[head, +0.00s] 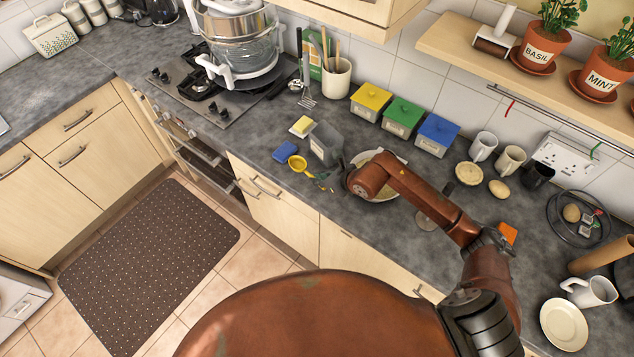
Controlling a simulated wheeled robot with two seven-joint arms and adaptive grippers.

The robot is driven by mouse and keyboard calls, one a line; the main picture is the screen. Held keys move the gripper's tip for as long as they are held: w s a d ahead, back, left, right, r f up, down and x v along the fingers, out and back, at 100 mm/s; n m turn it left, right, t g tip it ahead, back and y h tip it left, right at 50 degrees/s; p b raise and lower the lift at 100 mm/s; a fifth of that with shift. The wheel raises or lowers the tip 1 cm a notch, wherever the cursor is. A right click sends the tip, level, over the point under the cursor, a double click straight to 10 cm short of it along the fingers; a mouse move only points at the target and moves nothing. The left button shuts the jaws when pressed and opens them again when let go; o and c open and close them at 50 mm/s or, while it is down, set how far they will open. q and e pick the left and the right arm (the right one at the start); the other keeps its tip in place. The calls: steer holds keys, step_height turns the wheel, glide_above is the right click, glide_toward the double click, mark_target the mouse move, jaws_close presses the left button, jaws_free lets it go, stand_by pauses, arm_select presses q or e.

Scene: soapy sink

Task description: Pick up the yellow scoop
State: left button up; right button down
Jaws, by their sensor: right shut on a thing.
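The yellow scoop (298,163) shows near the counter's front edge, in the middle of the head view. Its round bowl is at the left and its handle runs right to my right gripper (326,181). My right gripper is shut on the scoop at the handle end; the fingers are small and partly hidden by my own wrist. I cannot tell whether the scoop touches the counter or is just above it. My left gripper is not in view.
A blue sponge (284,151), a yellow and white sponge (302,126) and a grey container (325,145) stand close to the scoop. A pale bowl (397,157) is partly hidden behind my right arm. Yellow, green and blue boxes (403,116) line the wall.

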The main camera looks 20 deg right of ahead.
steer(key=s+r+b, duration=0.1)
steer(key=s+r, duration=0.8)
steer(key=s, duration=0.4)
steer(key=shift+s+d+b, duration=0.2)
steer(key=shift+s+b, duration=0.05)
steer(key=shift+b, duration=0.1)
stand_by(0.3)
